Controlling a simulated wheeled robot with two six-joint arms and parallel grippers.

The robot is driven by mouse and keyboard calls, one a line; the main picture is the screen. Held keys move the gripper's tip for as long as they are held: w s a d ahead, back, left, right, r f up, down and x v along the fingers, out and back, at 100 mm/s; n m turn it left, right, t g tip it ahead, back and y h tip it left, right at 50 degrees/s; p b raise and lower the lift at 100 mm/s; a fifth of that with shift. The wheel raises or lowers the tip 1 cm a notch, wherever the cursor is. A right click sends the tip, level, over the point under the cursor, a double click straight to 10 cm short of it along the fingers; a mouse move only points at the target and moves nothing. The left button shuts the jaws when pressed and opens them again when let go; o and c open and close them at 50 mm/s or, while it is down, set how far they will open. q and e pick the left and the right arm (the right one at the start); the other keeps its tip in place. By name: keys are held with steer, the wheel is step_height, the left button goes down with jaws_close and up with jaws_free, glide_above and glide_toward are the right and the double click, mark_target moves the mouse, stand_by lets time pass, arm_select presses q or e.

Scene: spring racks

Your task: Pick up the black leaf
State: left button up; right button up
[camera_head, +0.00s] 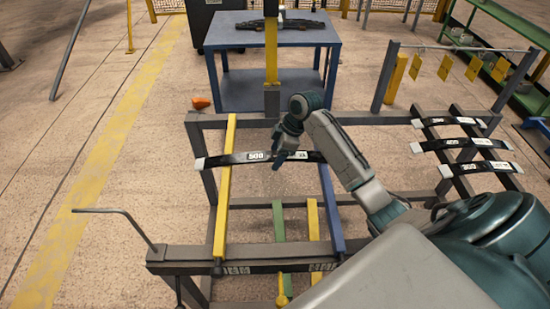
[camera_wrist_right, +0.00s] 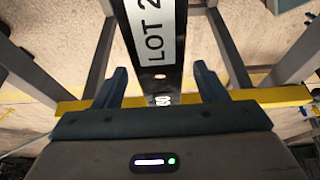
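A long black leaf (camera_head: 235,158) with light ends and a white "500" label lies across the yellow and blue rails of the middle rack. My right gripper (camera_head: 279,158) is directly over its right half and hides part of it. In the right wrist view, the leaf (camera_wrist_right: 153,62) carries a white "LOT 2" label and runs between the two fingers of my right gripper (camera_wrist_right: 160,82). The fingers are open, one on each side, with a visible gap to the leaf on both sides. My left gripper is not in view.
The middle rack has a yellow rail (camera_head: 225,185), a blue rail (camera_head: 332,208) and a dark front beam (camera_head: 190,256). Several more black leaves, including one lettered leaf (camera_head: 465,143), lie on the right rack. A blue table (camera_head: 240,40) stands behind. An orange object (camera_head: 201,103) lies on the floor.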

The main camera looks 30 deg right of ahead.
steer(key=c, duration=0.7)
steer(key=shift+w+r, duration=0.1)
steer(key=shift+c, duration=1.4)
steer(key=shift+r, duration=0.15)
